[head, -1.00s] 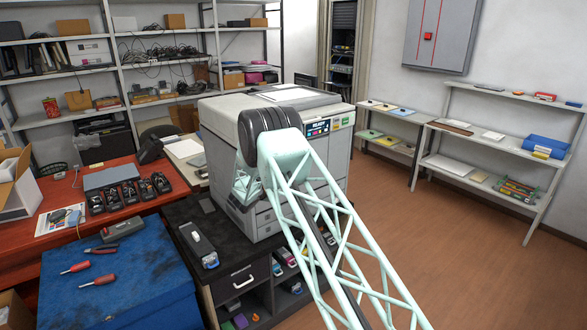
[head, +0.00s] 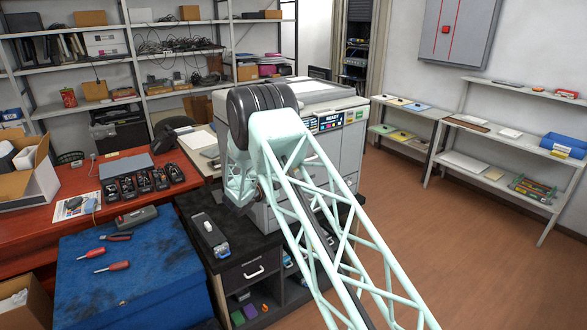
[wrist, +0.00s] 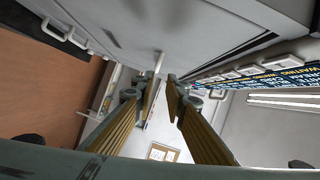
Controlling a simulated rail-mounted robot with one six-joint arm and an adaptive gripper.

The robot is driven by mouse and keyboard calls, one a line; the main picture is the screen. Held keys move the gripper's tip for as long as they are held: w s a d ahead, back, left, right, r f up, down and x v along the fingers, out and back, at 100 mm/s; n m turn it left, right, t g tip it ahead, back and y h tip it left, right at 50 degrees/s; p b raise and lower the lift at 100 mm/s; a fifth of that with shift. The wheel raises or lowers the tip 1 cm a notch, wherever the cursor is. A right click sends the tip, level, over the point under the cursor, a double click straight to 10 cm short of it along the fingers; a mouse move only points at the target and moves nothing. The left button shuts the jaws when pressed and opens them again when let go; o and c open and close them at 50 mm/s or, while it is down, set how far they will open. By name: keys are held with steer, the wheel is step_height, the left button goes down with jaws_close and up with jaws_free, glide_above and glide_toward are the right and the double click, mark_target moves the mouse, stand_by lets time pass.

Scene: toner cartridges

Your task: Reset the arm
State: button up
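My arm crosses the front of the grey printer (head: 345,150) in the head view, with its black elbow joint over the printer's left part. My gripper is hidden behind the arm there. In the wrist view my gripper (wrist: 163,85) has its two tan-padded fingers apart, with an empty gap between them. The printer's grey body (wrist: 190,30) fills the top of that view, beyond the fingertips. The printer's display shows the word READY in the head view. A dark cartridge with a grey top (head: 210,236) lies on the black cabinet (head: 237,250), left of my arm.
Several black cartridges (head: 143,184) stand on the red table (head: 85,225). A blue-topped bench (head: 130,270) holds screwdrivers. An open cardboard box (head: 38,185) is at the left. Shelves line the back and right (head: 505,140). The brown floor (head: 440,250) at the right is clear.

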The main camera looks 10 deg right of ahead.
steer(key=shift+r, duration=0.1)
steer(key=s+d+r+m+g+h+b, duration=0.15)
steer(key=s+d+r+m+g, duration=0.35)
steer(key=s+d+r+m, duration=0.8)
steer(key=s+d+r+m+g+y+b, duration=0.1)
steer(key=s+d+r+m+g, duration=0.2)
steer(key=s, duration=0.5)
steer(key=s+d+r+m+y, duration=0.15)
steer(key=s+r+m, duration=0.25)
steer(key=s, duration=0.5)
steer(key=s+d+r+m+g+b, duration=0.1)
steer(key=s+d+r+m+g, duration=0.2)
steer(key=s, duration=0.5)
steer(key=s+a+r+m+y+b, duration=0.2)
steer(key=s+m+y, duration=0.3)
steer(key=s+m, duration=1.4)
steer(key=s+a+f+m+y, duration=0.1)
steer(key=s+a+m, duration=0.1)
steer(key=s, duration=0.7)
steer(key=s+a+f+m+t+y+b, duration=0.1)
steer(key=s+a+f+m+y, duration=0.1)
steer(key=s+a, duration=0.3)
steer(key=s+a+f+m+y+b, duration=0.1)
steer(key=s+a, duration=0.3)
steer(key=s, duration=0.9)
steer(key=shift+s+f+m+t+y, duration=0.25)
steer(key=shift+m+t+y, duration=0.2)
steer(key=shift+m, duration=0.25)
